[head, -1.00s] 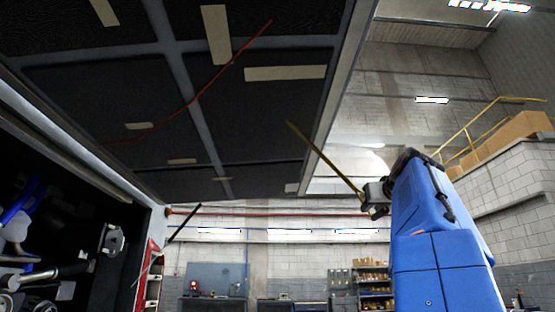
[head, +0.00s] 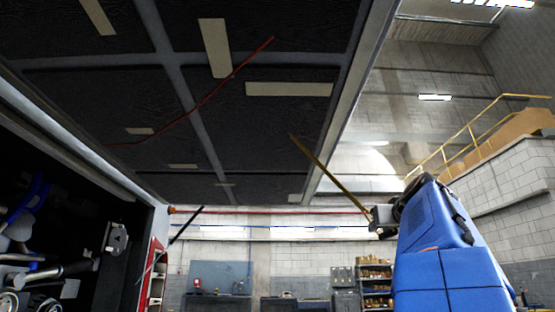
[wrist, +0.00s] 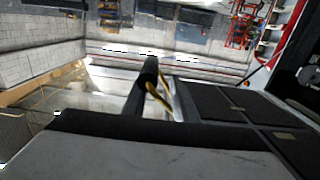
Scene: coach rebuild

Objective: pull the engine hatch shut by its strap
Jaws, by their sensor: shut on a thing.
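The engine hatch (head: 245,115) is raised overhead, its dark ribbed underside filling the upper left of the head view. It also shows at the right of the wrist view (wrist: 215,104). The yellow strap (head: 328,174) runs taut and slanting from the hatch underside down to my gripper (head: 371,222). My gripper is shut on the strap's lower end, below and right of the hatch's side edge. In the wrist view the strap (wrist: 157,96) shows beside the dark fingers (wrist: 149,80). The exact grip is partly hidden by the fingers.
The dark engine bay (head: 60,240) with pipes and blue hoses is open at lower left. A thin black rod (head: 186,224) stands near its edge. A red line (head: 205,90) crosses the hatch underside. Shelves (head: 376,285) and a workbench stand far behind. The space around my gripper looks clear.

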